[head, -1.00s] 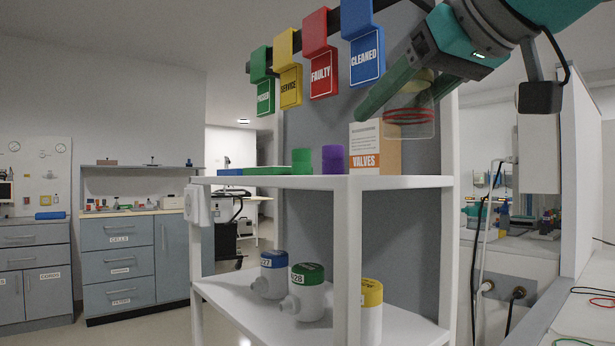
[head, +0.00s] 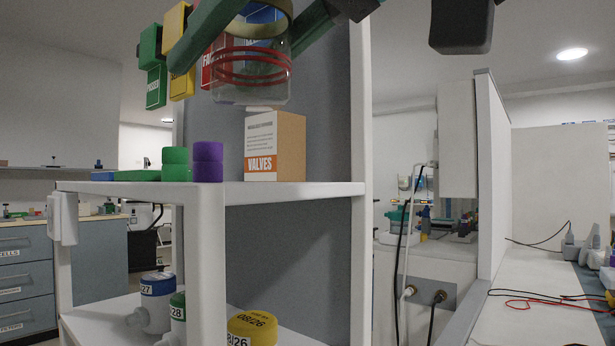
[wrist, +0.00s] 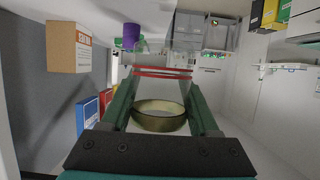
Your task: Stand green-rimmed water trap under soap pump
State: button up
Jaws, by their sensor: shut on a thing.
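My gripper (head: 240,52) is shut on a clear cup (head: 250,88) with red bands and an olive-yellow rim, held in the air in front of the shelf unit. In the wrist view the cup (wrist: 160,87) sits between the two green fingers of my gripper (wrist: 162,84), its rim towards the palm. The rim looks more olive than plain green. I cannot make out a soap pump; small grey bottle-like shapes (head: 597,250) stand on the bench at the far right.
Lidded white canisters (head: 155,303) stand below. Coloured tags (head: 180,45) hang above. A bench (head: 540,290) with red and black cables lies right.

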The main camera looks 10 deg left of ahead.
jog(key=w+a, duration=0.1)
jog(key=w, duration=0.4)
jog(key=w+a+f+p, duration=0.1)
jog(key=w, duration=0.4)
jog(key=w+a, duration=0.2)
jog(key=w, duration=0.3)
jog(key=shift+w+f, duration=0.15)
jog(key=shift+f, duration=0.1)
jog(key=shift+f+b, duration=0.9)
jog(key=shift+f, duration=0.9)
jog(key=shift+f, duration=0.1)
jog(key=shift+f, duration=0.1)
jog(key=o, duration=1.1)
jog(key=shift+c, duration=0.2)
jog(key=shift+r, duration=0.2)
